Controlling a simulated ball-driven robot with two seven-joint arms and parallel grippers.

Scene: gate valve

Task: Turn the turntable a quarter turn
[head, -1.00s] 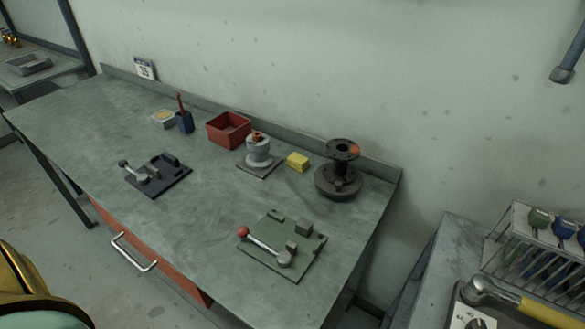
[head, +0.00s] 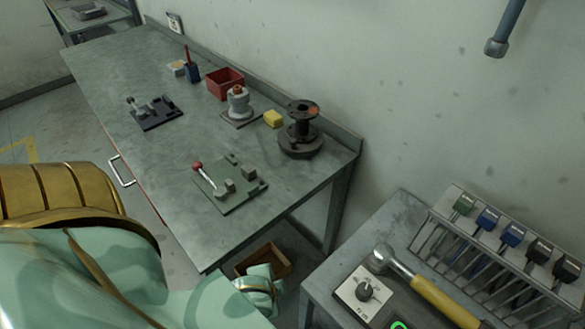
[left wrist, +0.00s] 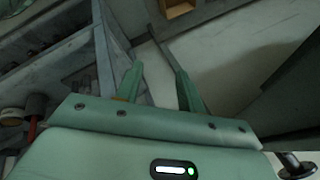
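A dark flanged spool-like part (head: 302,112) stands upright at the right back of the green-grey bench. Under it is a round dark base (head: 299,148), which looks like the turntable; I cannot see any mark of its angle. My left gripper (left wrist: 160,68) shows in the left wrist view with its two green fingers apart and nothing between them. It points at the floor and bench edges, away from the round base. In the head view, my green and gold arm fills the lower left, and its fingers cannot be made out. My right gripper is not in view.

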